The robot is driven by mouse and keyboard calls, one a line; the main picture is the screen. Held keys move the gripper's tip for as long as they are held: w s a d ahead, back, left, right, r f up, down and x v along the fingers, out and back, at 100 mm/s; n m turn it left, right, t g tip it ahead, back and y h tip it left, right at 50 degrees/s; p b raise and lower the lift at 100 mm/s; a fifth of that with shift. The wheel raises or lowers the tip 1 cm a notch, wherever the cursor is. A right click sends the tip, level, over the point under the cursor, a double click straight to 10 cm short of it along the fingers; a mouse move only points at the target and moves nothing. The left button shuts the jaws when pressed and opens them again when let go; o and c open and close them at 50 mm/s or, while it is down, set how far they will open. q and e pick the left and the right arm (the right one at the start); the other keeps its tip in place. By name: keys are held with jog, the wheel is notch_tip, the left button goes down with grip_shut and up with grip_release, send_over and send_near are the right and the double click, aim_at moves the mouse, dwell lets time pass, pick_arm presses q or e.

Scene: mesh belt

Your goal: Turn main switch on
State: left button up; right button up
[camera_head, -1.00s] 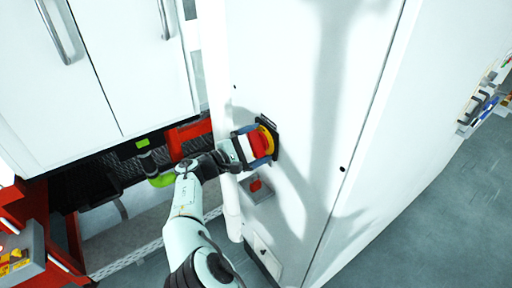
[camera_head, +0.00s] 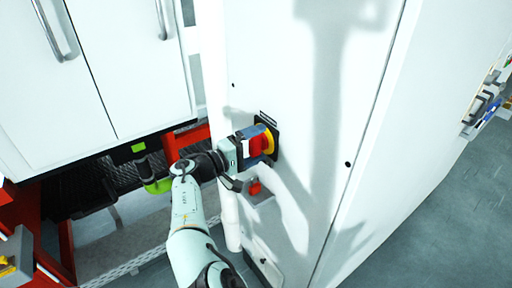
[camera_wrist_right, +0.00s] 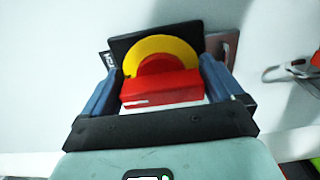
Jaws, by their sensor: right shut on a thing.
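The main switch is a red handle (camera_head: 257,146) on a yellow disc (camera_head: 270,137) with a black backing plate, mounted on the white cabinet's front. In the right wrist view the red handle (camera_wrist_right: 160,88) lies across the picture below the yellow ring (camera_wrist_right: 152,48). My right gripper (camera_head: 252,143) is at the switch and shut on the handle. In the right wrist view, blue fingers of the right gripper (camera_wrist_right: 162,85) stand on either side of the handle. My left gripper is out of view.
A smaller box with a red button (camera_head: 256,188) sits on the cabinet (camera_head: 300,70) just below the switch. A vertical white pipe (camera_head: 216,70) runs along the cabinet's left edge. White double doors with handles (camera_head: 48,30) stand at left. Grey floor (camera_head: 430,230) is open at right.

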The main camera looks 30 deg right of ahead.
dwell(0.4)
jog(key=o, duration=0.7)
jog(key=a, duration=0.9)
jog(key=s+a, duration=0.1)
jog(key=a, duration=0.3)
jog(key=shift+a, duration=0.2)
